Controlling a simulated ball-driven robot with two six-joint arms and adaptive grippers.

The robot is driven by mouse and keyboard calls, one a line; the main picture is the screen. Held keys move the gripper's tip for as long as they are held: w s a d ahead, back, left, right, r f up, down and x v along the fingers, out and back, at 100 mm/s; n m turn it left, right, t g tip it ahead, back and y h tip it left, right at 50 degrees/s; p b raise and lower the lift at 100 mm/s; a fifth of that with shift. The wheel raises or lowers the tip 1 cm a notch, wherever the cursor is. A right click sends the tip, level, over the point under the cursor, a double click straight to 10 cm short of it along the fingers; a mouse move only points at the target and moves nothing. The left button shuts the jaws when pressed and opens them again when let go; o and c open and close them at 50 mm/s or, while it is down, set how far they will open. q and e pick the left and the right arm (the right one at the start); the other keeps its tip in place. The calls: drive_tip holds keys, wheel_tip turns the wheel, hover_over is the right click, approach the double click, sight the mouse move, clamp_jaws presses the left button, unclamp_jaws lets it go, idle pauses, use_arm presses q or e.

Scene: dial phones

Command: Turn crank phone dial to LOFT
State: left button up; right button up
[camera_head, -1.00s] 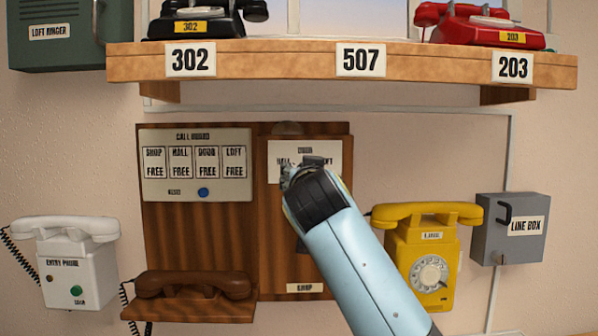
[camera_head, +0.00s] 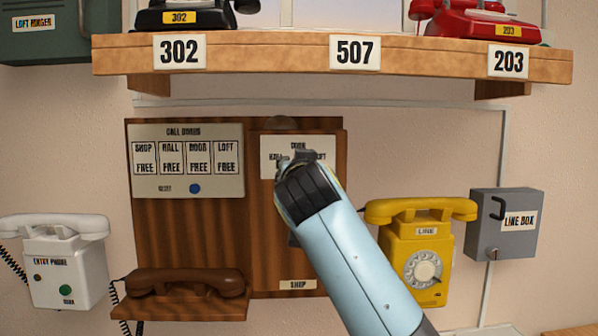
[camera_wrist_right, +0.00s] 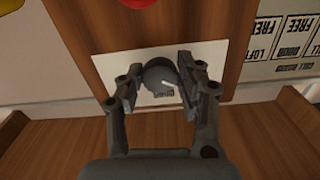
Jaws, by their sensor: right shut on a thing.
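The crank phone is the wooden box on the wall. Its white dial plate (camera_head: 275,142) reads DOOR at the top, with HALL at left and LOFT at right partly covered. My right gripper (camera_head: 296,160) is in front of the plate and hides the dial in the head view. The knob's white pointer mark slants right and slightly down there, and an upside-down label lies below. My left gripper is in neither view.
The call board (camera_head: 186,160) is left of the dial. A brown handset (camera_head: 185,283) lies on a ledge below, and a yellow phone (camera_head: 418,245) hangs at right beside my forearm. A wooden shelf (camera_head: 270,60) with phones overhangs above.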

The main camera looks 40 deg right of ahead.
drive_tip(key=m+b, duration=0.3)
drive_tip(key=b, duration=0.1)
drive_tip(key=m+b, duration=0.4)
drive_tip(key=shift+a+f, duration=0.1)
drive_tip(key=shift+f, duration=0.1)
drive_tip(key=m+b, duration=0.3)
drive_tip(key=shift+w+r+m, duration=0.1)
drive_tip(key=shift+m, duration=0.3)
drive_tip(key=m+b, duration=0.4)
drive_tip(key=m, duration=0.2)
drive_tip(key=shift+m+b, duration=0.3)
drive_tip(key=shift+b, duration=0.1)
drive_tip(key=m+b, duration=0.2)
drive_tip(key=m, duration=0.1)
drive_tip(key=shift+r, duration=0.1)
drive_tip(key=shift+m+b, duration=0.8)
drive_tip(key=shift+m, duration=0.9)
drive_tip(key=o, duration=0.9)
drive_tip(key=shift+o, duration=1.2)
drive_tip(key=shift+r, duration=0.15)
